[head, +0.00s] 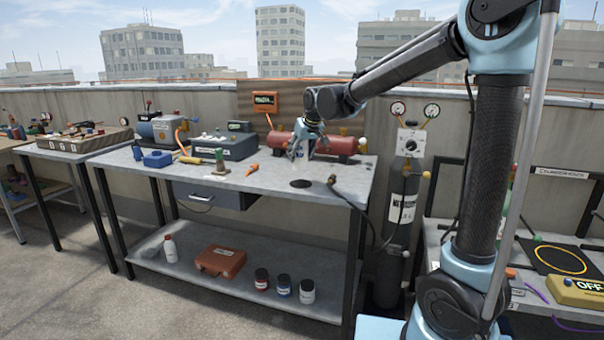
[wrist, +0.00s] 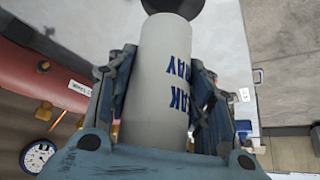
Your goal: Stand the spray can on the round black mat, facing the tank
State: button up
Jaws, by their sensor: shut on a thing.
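The white spray can (wrist: 158,85) with blue lettering is between the fingers of my gripper (wrist: 160,100), which is shut on it. The lettering is upside down in the wrist view, on the right part of the can. In the head view my gripper (head: 299,151) is above the bench and mostly hides the can. The round black mat (head: 301,183) lies bare on the bench below my gripper. A dark round shape past the can's far end in the wrist view looks like the mat (wrist: 172,5). The red tank (head: 340,145) lies behind my gripper.
A hose end (head: 332,180) lies right of the mat. A green-topped item (head: 220,158) and an orange tool (head: 252,168) are to its left. A grey gas cylinder (head: 404,205) stands right of the bench.

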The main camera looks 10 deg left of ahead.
aim_at(301, 167)
jog(key=shift+f, duration=3.05)
jog(key=o, duration=1.3)
jog(key=v, duration=1.2)
